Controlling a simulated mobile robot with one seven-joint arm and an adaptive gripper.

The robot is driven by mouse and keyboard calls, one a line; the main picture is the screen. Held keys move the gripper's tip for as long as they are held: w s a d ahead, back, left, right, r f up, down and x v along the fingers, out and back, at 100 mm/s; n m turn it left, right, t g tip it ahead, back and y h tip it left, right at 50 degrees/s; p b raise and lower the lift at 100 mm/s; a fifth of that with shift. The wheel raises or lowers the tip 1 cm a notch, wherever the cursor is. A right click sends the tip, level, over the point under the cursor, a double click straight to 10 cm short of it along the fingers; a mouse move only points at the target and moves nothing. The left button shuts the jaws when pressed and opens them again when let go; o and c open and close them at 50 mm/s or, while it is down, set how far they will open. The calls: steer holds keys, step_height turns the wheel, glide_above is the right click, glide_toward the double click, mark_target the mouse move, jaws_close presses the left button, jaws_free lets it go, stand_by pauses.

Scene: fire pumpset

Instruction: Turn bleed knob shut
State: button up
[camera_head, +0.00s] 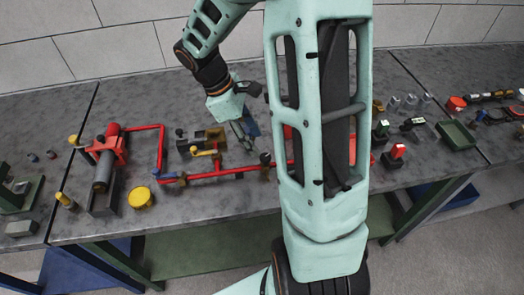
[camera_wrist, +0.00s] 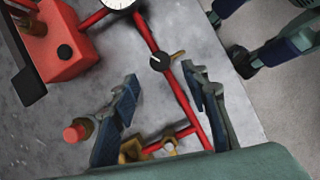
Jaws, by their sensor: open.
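A black round knob (camera_wrist: 158,62) with a white pointer mark, likely the bleed knob, sits on the red pipe (camera_wrist: 178,88) in the wrist view. A small brass stub (camera_wrist: 178,55) sticks out beside it. My gripper (camera_wrist: 160,73) is open and empty. Its two blue fingers spread on either side of the pipe, and the knob shows beyond and between the fingertips, apparently not touched. In the head view my gripper (camera_head: 245,130) hangs above the bench behind the red pipe (camera_head: 222,173). My arm hides part of the pipe's right end there.
A white gauge (camera_wrist: 118,3) and a red box (camera_wrist: 68,45) lie near the knob. Brass fittings (camera_wrist: 150,147) and a red-capped part (camera_wrist: 77,131) are close to the left finger. A yellow-handled valve (camera_head: 204,153) and a red cylinder (camera_head: 105,155) stand left on the bench (camera_head: 225,205).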

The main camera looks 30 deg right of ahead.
mark_target(265, 156)
steer(key=x, duration=0.6)
steer(key=shift+f, duration=0.2)
jaws_close()
